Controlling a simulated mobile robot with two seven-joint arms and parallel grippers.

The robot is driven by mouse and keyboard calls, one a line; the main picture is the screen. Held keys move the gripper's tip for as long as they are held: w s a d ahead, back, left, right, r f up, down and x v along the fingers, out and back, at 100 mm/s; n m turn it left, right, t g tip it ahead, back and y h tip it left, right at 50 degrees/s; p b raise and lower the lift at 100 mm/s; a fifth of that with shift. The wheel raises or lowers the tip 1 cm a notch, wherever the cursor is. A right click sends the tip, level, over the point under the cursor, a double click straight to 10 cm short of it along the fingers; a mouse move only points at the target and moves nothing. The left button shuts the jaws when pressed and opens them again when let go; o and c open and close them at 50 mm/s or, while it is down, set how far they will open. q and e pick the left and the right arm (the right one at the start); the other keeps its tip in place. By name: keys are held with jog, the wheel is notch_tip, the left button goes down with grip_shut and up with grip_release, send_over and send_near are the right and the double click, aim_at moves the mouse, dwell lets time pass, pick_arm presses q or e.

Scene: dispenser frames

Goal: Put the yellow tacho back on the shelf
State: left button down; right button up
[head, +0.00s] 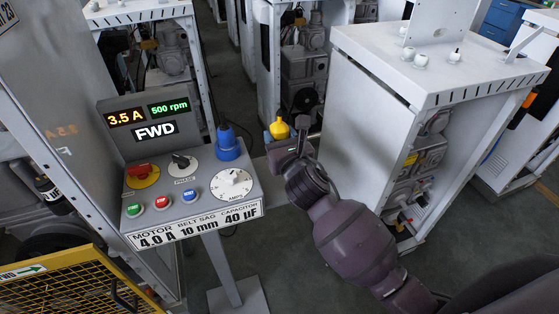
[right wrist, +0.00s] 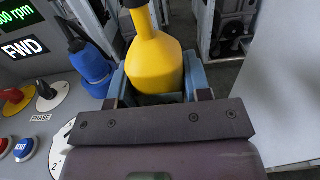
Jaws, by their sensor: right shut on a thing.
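The yellow tacho (head: 279,129), bottle-shaped with a narrow neck, is beside the control console in the head view. In the right wrist view the yellow tacho (right wrist: 155,62) stands neck up, straight ahead of the gripper. Blue-grey walls surround its lower part; I cannot tell whether they are a holder or my fingers. My right gripper (head: 280,141) is shut on the yellow tacho. My left gripper is not in view.
A blue tacho-like piece (head: 228,146) with a cable stands on the console (head: 205,184), left of the yellow one. The console has buttons, knobs and lit displays. A white cabinet (head: 360,110) stands close right of my arm. A yellow mesh guard (head: 85,283) is at lower left.

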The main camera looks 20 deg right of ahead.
jog(key=shift+f+b, duration=0.65)
jog(key=shift+f, duration=2.8)
jog(key=shift+f, duration=0.1)
jog(key=o, duration=1)
